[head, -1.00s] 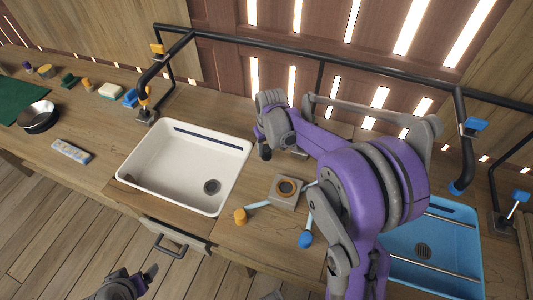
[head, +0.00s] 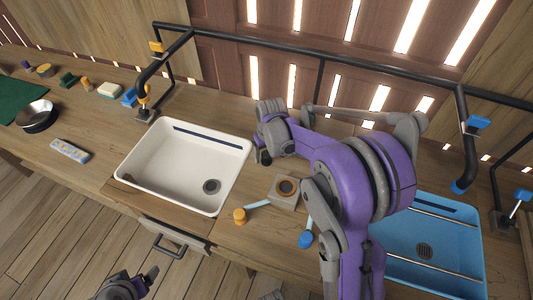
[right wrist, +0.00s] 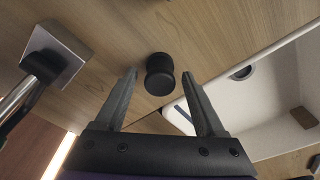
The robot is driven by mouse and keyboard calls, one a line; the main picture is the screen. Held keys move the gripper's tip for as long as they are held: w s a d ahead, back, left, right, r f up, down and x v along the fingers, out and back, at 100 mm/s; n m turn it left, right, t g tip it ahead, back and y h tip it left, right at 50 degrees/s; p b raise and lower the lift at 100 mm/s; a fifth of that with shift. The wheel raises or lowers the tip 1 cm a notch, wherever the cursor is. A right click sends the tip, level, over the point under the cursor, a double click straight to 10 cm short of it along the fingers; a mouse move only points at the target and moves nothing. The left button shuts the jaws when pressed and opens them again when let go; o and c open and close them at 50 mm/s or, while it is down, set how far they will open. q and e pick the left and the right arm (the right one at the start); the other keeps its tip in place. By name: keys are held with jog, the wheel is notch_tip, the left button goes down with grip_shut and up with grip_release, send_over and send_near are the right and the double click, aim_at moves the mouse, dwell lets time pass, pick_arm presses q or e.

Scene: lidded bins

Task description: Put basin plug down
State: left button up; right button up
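The basin plug (right wrist: 159,75), a small black waisted cylinder, shows in the right wrist view against the wooden counter. It lies between the fingertips of my right gripper (right wrist: 160,88), with a visible gap on each side. The fingers are spread and hold nothing. In the head view my right gripper (head: 264,153) is over the counter at the right edge of the white basin (head: 133,155); the plug cannot be made out clearly there. The basin's drain (head: 211,187) is uncovered. My left gripper (head: 125,287) is low at the bottom edge, partly cut off, away from the counter.
A grey block with a round orange-rimmed hole (head: 286,189) sits right of the white basin, near an orange knob (head: 239,216) and a blue knob (head: 305,240). A blue basin (head: 440,235) is at right. A black rail (head: 330,68) runs along the back.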

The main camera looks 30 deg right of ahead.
aim_at(268, 157)
jog(key=shift+r, duration=0.25)
notch_tip(268, 157, up, 12)
jog(key=s+p, duration=0.1)
jog(key=p, duration=0.1)
jog(key=s+a+f+t, duration=0.1)
jog(key=s+a, duration=0.4)
jog(key=s, duration=0.5)
jog(key=s+a+f+t, duration=0.1)
jog(key=s+a+t, duration=0.2)
jog(key=s, duration=0.6)
jog(key=shift+s+a+f+n, duration=0.35)
jog(key=shift+a+n, duration=0.05)
jog(key=shift+a, duration=0.8)
